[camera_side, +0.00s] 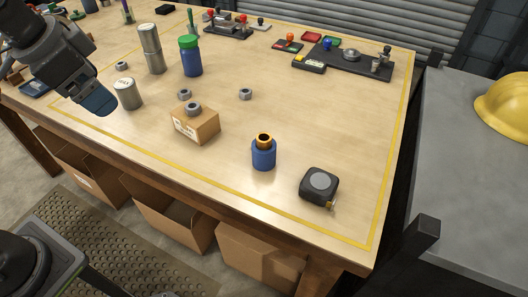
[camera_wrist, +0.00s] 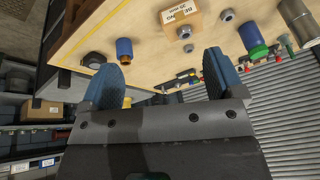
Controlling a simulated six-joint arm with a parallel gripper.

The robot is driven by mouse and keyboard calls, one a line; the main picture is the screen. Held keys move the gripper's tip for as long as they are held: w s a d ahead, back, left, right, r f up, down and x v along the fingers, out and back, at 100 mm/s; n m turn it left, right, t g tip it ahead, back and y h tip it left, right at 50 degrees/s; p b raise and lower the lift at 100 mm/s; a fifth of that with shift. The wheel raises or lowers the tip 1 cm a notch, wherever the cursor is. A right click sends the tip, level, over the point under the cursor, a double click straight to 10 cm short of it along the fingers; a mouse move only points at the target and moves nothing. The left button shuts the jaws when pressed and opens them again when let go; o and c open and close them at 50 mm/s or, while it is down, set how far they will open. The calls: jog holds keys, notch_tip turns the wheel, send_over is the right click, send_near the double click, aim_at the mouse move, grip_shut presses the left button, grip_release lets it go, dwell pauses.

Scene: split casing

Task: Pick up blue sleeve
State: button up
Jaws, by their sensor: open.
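The blue sleeve (camera_side: 263,156) stands upright on the wooden table near its front edge, with a brass-coloured ring at its top opening. It also shows in the wrist view (camera_wrist: 124,50), just above the left finger. My gripper (camera_side: 98,100) is at the upper left in the side view, well away from the sleeve and above the table's left part. In the wrist view my gripper (camera_wrist: 165,75) has its two blue fingers wide apart with nothing between them.
A tape measure (camera_side: 320,186) stands right of the sleeve. A cardboard box (camera_side: 196,126) with a metal nut on top stands to its left. A metal cylinder (camera_side: 128,94), a green-capped blue bottle (camera_side: 190,58) and loose nuts stand farther left.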

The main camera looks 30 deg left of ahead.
jog(key=w+d+r+m+g, duration=0.1)
jog(key=w+d+m, duration=0.3)
jog(key=w, duration=0.2)
jog(key=m+g, duration=0.3)
jog(key=m, duration=0.8)
send_over(264, 147)
jog(key=w, duration=0.2)
notch_tip(264, 147, down, 8)
jog(key=shift+a+f, duration=0.2)
jog(key=shift+a, duration=0.05)
notch_tip(264, 147, down, 8)
jog(key=shift+r, duration=0.1)
jog(key=shift+s+a+f, duration=0.1)
jog(key=shift+s+f, duration=0.05)
jog(key=shift+f, duration=1.25)
jog(key=shift+s+f, duration=0.15)
jog(key=shift+f, duration=1.2)
jog(key=c, duration=1.5)
jog(key=shift+r, duration=0.1)
jog(key=shift+c, duration=0.3)
